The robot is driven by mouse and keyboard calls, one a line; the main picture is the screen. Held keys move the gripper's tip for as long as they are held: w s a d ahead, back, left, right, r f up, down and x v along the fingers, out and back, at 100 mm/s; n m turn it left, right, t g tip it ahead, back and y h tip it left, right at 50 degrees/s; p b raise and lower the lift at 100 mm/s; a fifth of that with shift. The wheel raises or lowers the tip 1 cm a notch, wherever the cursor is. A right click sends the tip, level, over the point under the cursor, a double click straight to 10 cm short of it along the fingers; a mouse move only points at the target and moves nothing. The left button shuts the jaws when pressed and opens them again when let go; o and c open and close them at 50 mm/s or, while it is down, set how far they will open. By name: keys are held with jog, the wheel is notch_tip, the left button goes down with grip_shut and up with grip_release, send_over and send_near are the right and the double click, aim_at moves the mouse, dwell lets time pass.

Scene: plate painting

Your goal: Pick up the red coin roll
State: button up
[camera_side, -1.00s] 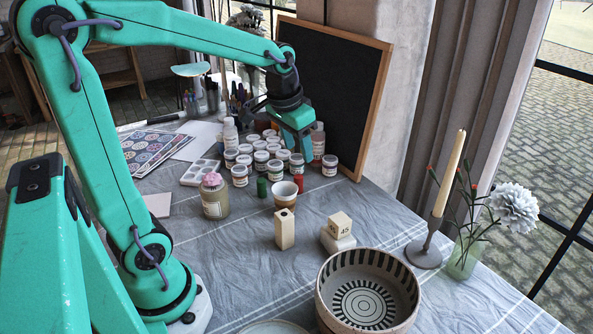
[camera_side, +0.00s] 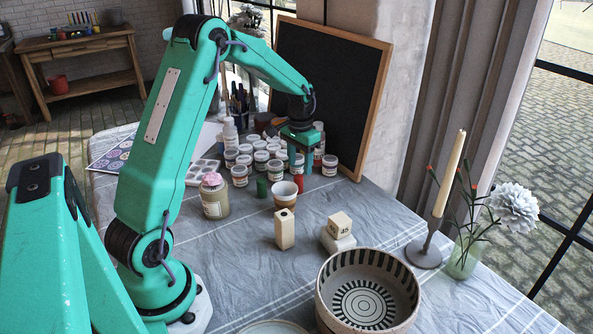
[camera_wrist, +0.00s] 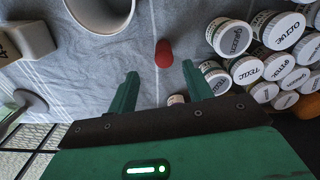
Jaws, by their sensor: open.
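My gripper (camera_side: 300,163) is open and points down above the roll in the side view. In the wrist view my gripper (camera_wrist: 160,72) shows two green fingers spread apart with nothing between their tips. The fingers partly overlap the jars behind in the side view.
A wooden block (camera_side: 284,230) and a large patterned bowl (camera_side: 325,290) stand nearer. A blackboard (camera_side: 330,80) rises behind.

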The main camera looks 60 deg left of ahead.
aim_at(298, 176)
jog(key=shift+a+f, duration=0.2)
jog(key=shift+f, duration=0.05)
jog(key=shift+a+f, duration=0.1)
jog(key=shift+f, duration=3.8)
grip_shut()
jog(key=shift+r, duration=0.2)
